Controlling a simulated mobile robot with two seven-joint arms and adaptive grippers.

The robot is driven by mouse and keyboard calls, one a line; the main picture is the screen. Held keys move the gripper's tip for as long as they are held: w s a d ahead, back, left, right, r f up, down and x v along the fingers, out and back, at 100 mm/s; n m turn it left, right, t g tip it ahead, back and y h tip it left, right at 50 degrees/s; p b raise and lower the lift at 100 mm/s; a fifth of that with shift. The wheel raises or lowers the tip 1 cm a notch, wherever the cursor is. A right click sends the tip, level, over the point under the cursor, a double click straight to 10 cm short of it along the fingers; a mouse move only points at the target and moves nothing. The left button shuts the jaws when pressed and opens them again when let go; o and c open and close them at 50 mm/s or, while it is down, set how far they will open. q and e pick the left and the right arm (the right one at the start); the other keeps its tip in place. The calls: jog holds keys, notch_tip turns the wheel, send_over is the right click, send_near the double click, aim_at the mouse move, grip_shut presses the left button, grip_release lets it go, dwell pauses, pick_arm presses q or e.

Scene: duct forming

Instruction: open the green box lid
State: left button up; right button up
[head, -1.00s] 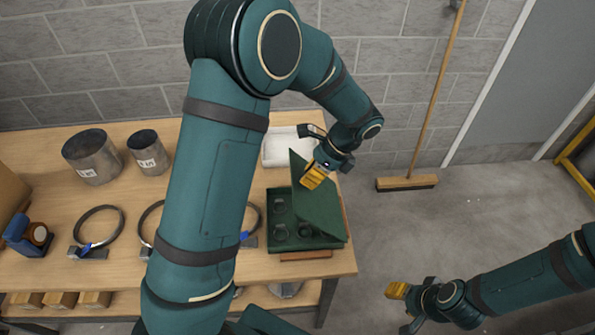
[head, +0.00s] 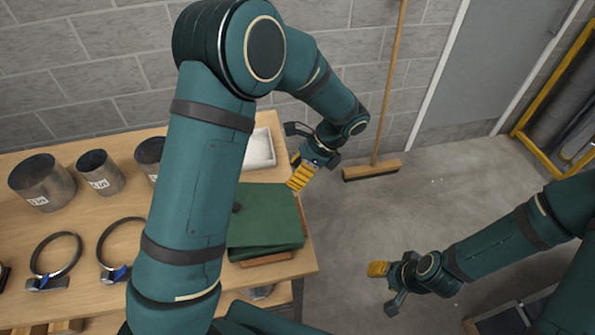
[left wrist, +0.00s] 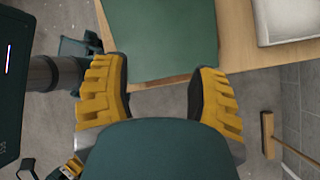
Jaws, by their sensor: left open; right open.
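The green box (head: 262,251) sits near the right end of the wooden table in the head view. Its green lid (head: 268,212) lies low over it and hides most or all of the inside. A small dark round spot shows at the lid's left edge; I cannot tell what it is. My left gripper (head: 298,178) is open at the lid's far right corner, and I cannot tell whether it touches. In the left wrist view the lid (left wrist: 160,40) shows beyond and between the two spread yellow fingers (left wrist: 158,100). My right gripper (head: 378,269) is open and empty above the floor.
A white tray (head: 260,148) stands behind the box. Metal cylinders (head: 42,182) and ring clamps (head: 55,255) stand left on the table, partly behind my left arm. A broom (head: 372,170) leans against the wall. The floor right of the table is mostly clear.

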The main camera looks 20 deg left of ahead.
pick_arm(q)
jog(key=v, duration=1.1)
jog(key=shift+r, duration=0.4)
jog(key=shift+d, duration=0.1)
